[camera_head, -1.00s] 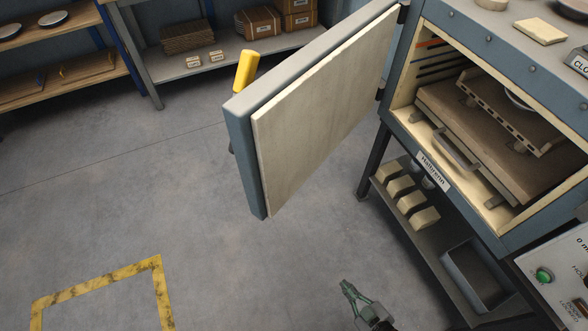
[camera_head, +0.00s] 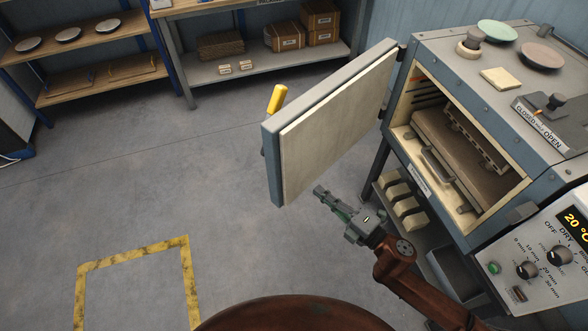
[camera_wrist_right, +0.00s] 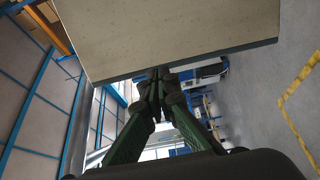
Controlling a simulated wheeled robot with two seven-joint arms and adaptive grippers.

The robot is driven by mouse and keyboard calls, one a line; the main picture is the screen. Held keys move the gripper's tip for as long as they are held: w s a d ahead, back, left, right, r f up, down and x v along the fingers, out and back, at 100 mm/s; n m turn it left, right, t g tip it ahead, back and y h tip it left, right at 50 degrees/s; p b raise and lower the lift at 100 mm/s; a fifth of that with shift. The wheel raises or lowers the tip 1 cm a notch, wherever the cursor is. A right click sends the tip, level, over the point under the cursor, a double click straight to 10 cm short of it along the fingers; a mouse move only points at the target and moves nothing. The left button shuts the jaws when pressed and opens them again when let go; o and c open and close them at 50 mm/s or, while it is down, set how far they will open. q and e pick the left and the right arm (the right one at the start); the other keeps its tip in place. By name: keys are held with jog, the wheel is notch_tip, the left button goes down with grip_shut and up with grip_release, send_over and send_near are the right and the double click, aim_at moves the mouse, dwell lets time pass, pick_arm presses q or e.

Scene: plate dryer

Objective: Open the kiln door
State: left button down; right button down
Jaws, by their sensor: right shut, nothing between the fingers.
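The kiln door (camera_head: 338,125) stands wide open, swung out to the left of the kiln (camera_head: 447,211). Its cream inner lining faces the right, and a yellow handle (camera_head: 277,98) shows beyond its top edge. The lining fills the top of the right wrist view (camera_wrist_right: 165,35). My right gripper (camera_head: 319,192) is shut and empty, just below the door's lower edge in the head view. In the right wrist view the closed fingertips (camera_wrist_right: 158,75) overlap the door's edge; I cannot tell whether they touch it. My left gripper is not in view.
Inside the kiln is a brown shelf with a metal handle (camera_head: 437,165). Below it, a rack holds cream blocks (camera_head: 403,200). A control panel (camera_head: 540,255) juts out at the right. The floor to the left is clear, with a yellow marking (camera_head: 135,250).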

aim_at(290, 167)
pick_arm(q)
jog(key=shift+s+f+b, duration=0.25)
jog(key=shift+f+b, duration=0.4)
pick_arm(e)
jog(key=x, duration=1.2)
